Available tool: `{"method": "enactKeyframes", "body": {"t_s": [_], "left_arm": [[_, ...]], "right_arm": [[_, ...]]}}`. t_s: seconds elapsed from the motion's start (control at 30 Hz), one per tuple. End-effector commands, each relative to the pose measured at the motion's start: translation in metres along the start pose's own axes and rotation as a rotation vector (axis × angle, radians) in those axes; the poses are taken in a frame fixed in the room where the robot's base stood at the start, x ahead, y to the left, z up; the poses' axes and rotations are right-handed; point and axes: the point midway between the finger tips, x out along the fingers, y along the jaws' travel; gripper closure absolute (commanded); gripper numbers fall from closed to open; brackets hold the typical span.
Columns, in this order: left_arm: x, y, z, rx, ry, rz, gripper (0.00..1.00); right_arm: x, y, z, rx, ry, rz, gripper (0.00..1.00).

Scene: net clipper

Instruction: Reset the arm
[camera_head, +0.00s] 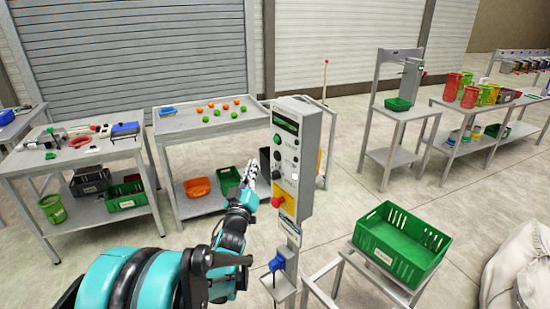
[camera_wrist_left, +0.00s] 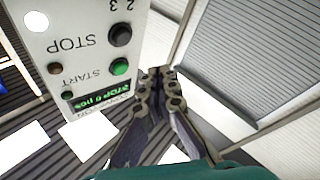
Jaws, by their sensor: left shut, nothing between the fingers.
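My left arm comes in from the lower left in the head view, and its gripper (camera_head: 250,174) is beside the left edge of the grey control box (camera_head: 312,165). In the left wrist view my left gripper (camera_wrist_left: 160,72) is shut and empty, with its fingertips together close to the box's panel (camera_wrist_left: 75,60). The panel carries a green button (camera_wrist_left: 121,67), a black button (camera_wrist_left: 120,34) and a lit display (camera_wrist_left: 103,96). In the head view a red knob (camera_head: 278,201) sits on a yellow plate low on the box. My right gripper is not in view.
A green crate (camera_head: 425,233) stands on a rack right of the box. Shelves with containers (camera_head: 470,97) stand at the back right. Open floor lies between.

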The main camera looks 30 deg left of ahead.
Motion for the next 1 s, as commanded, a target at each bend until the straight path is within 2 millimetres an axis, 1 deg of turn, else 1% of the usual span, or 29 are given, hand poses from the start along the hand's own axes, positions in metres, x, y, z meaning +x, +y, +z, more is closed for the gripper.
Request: {"method": "enactKeyframes", "body": {"t_s": [0.77, 0.87, 0.97, 1.0], "left_arm": [[-0.001, 0.002, 0.001, 0.004, -0.007, -0.005, 1.0], [-0.006, 0.008, 0.004, 0.024, -0.054, -0.038, 1.0], [-0.023, 0.02, 0.015, 0.067, -0.161, -0.099, 1.0], [-0.035, 0.026, 0.022, 0.092, -0.222, -0.126, 1.0]], "right_arm": [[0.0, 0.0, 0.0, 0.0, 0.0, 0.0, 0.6], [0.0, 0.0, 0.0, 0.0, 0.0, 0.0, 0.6], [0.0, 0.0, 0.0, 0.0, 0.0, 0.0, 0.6], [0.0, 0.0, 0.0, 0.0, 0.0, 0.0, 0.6]]}}
